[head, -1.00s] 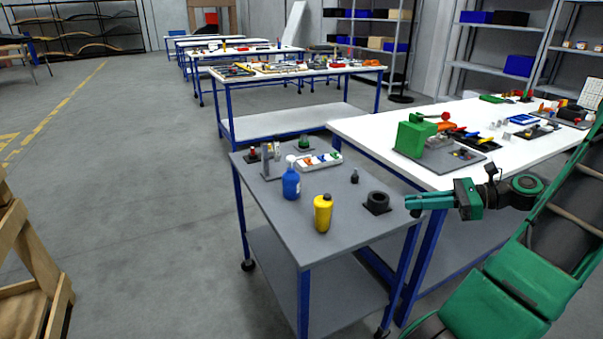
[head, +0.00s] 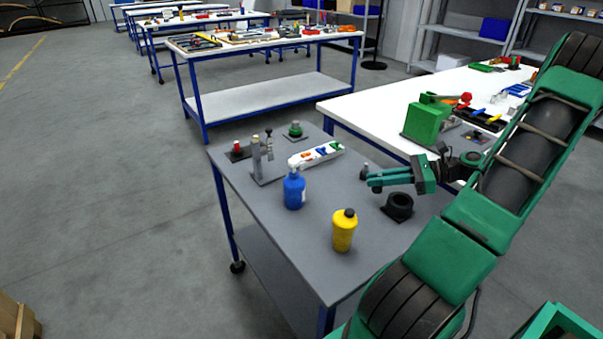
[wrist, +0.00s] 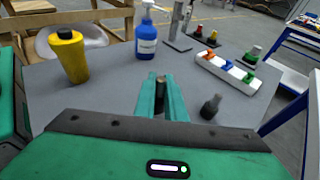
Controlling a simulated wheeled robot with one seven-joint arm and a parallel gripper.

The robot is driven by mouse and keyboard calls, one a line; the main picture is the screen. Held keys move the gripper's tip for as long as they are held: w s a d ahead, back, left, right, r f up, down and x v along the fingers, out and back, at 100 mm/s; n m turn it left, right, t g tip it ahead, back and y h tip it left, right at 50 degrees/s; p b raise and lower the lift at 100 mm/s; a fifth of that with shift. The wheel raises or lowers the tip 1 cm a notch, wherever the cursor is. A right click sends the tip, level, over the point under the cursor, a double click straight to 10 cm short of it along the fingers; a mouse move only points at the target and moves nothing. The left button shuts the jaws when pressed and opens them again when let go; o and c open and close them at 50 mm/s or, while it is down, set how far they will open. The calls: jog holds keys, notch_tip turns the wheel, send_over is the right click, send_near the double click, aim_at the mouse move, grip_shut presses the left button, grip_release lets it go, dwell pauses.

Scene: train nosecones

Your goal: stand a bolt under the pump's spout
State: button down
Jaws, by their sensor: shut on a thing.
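A blue pump bottle (head: 294,190) with a white label stands upright on the grey table; it also shows in the wrist view (wrist: 146,45). Its pump head is on top, cut by the upper edge of the wrist view. My gripper (head: 368,181) is over the table, right of the bottle and apart from it. In the wrist view its green fingers (wrist: 160,88) are shut on a small dark bolt (wrist: 160,82), mostly hidden between them. Another dark bolt-like piece (wrist: 210,106) stands on the table beside the gripper, partly visible in the head view (head: 364,169).
A yellow bottle (head: 344,232) stands near the front edge. A white tray with coloured pieces (head: 304,161) and a grey clamp stand (head: 265,180) are behind the blue bottle. The table's middle (head: 320,205) is clear.

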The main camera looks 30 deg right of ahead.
jog(key=shift+w+a+f, duration=0.1)
jog(key=shift+w+f, duration=0.1)
jog(key=shift+w, duration=0.1)
jog(key=w+a, duration=1.2)
jog(key=a, duration=0.1)
jog(key=shift+w+f, duration=0.15)
jog(key=shift+f, duration=1.65)
jog(key=shift+f, duration=0.15)
jog(key=c, duration=2.1)
grip_release()
